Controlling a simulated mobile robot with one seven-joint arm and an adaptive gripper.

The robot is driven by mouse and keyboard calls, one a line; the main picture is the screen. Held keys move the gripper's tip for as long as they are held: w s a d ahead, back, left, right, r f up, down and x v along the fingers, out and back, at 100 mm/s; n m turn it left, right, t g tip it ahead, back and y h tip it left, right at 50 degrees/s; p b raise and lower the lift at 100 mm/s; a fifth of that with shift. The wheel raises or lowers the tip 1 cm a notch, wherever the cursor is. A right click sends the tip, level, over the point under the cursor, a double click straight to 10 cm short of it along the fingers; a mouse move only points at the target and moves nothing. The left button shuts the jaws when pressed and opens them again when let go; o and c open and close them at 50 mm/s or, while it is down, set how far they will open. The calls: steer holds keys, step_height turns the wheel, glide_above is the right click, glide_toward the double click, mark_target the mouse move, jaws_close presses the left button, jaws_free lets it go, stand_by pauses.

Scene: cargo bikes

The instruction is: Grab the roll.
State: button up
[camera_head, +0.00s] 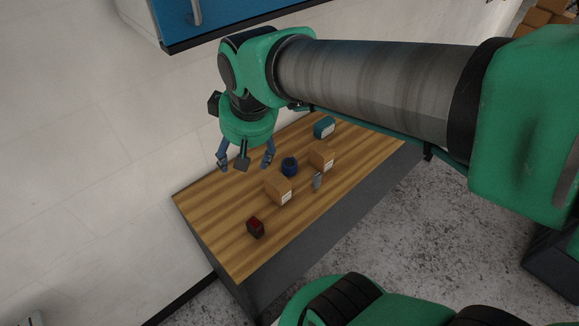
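A small dark blue rounded object (289,166), which looks like the roll, sits on the wooden tabletop (215,220). It is between two cardboard boxes. My gripper (245,162) hangs pointing down, to the left of the blue object in the picture. Its fingers are spread apart with nothing between them. It appears apart from the blue object; its exact height above the table is hard to tell. My arm comes in from the right, above the table.
One cardboard box (278,190) is at the roll's lower left, another (321,157) at its right. A grey item (317,181), a dark red box (255,227) and a teal box (325,127) also stand here. A blue cabinet (215,22) hangs on the wall above.

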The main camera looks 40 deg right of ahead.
steer(key=w+d+f+g+p, duration=0.1)
steer(key=w+d+f+g, duration=0.1)
steer(key=w+d+f, duration=0.75)
steer(key=g+p, duration=0.2)
steer(key=p, duration=0.1)
glide_above(290, 162)
step_height(290, 162, down, 11)
steer(key=shift+w+f+y, duration=0.1)
steer(key=shift+w+y, duration=0.05)
steer(key=shift+y, duration=0.15)
steer(key=shift+f, duration=0.15)
steer(key=shift+f+b, duration=0.35)
steer(key=shift+f, duration=3.8)
steer(key=shift+s+a+f+b, duration=0.1)
steer(key=shift+f+b, duration=0.05)
steer(key=shift+f, duration=1.15)
steer(key=shift+s+f+b, duration=0.1)
steer(key=shift+f+b, duration=0.05)
steer(key=shift+f, duration=1.15)
